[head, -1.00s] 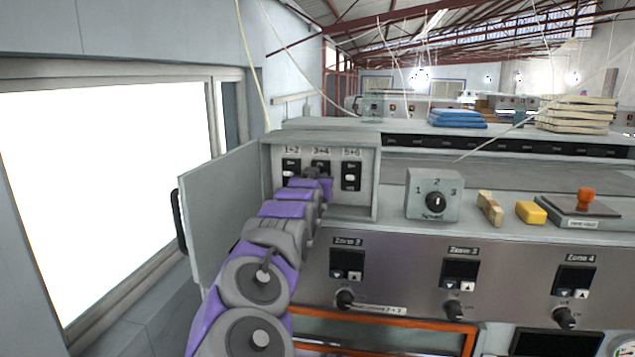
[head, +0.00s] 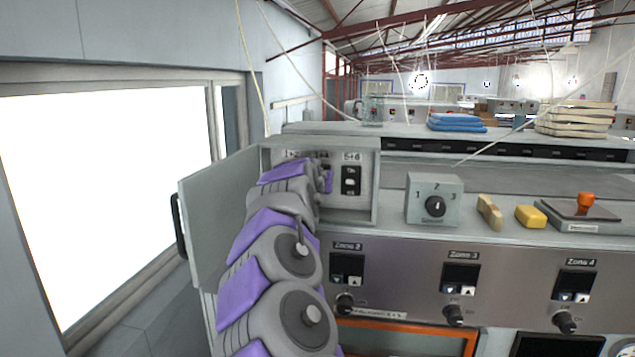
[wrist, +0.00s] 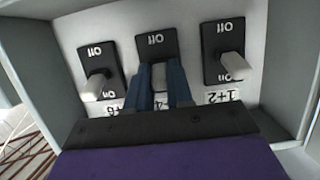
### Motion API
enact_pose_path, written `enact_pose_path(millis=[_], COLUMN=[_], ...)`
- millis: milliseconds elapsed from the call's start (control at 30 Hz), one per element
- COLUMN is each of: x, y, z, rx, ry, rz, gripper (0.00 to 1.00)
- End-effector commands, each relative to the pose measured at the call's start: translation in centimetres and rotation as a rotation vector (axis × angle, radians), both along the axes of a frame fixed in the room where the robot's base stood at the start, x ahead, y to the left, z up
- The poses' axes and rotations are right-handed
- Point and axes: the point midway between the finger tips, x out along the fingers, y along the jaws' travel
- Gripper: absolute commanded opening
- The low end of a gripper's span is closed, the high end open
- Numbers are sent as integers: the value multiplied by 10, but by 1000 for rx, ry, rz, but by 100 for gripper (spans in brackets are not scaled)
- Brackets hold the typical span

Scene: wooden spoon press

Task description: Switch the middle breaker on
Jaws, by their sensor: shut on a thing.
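The middle breaker (wrist: 155,44) is a black plate marked "Off", with a pale lever (wrist: 159,78), in the wrist view, which looks upside down. My gripper (wrist: 160,68) has its two blue fingers on either side of this lever, shut on it. The lever's exact position is hard to tell between the fingers. In the head view my arm covers the middle breaker and most of the gripper. The 5+6 breaker (head: 351,180) shows at the right of the breaker box (head: 362,212). The 1+2 breaker (wrist: 230,50) shows to the right in the wrist view.
The box's door (head: 215,205) stands open at the left. A speed dial box (head: 434,199), a yellow block (head: 531,215) and a stamp with an orange knob (head: 585,203) sit to the right on the console. The box walls are close around the gripper.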

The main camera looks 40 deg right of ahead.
Motion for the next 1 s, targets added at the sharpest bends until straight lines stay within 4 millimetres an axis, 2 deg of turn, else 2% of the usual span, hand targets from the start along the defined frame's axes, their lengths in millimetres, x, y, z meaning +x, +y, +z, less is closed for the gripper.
enact_pose_path(millis=[33,200,233,500,867,1000], x=[0,0,0,0,-1,-6], y=[-1,-1,-1,-1,0,6], z=[-7,-7,-7,-5,-1,1], rx=[10,10,10,6,2,0], ry=[10,10,10,6,2,0], rz=[-3,-3,-3,-2,0,0], gripper=[0,0,23,47,47,47])
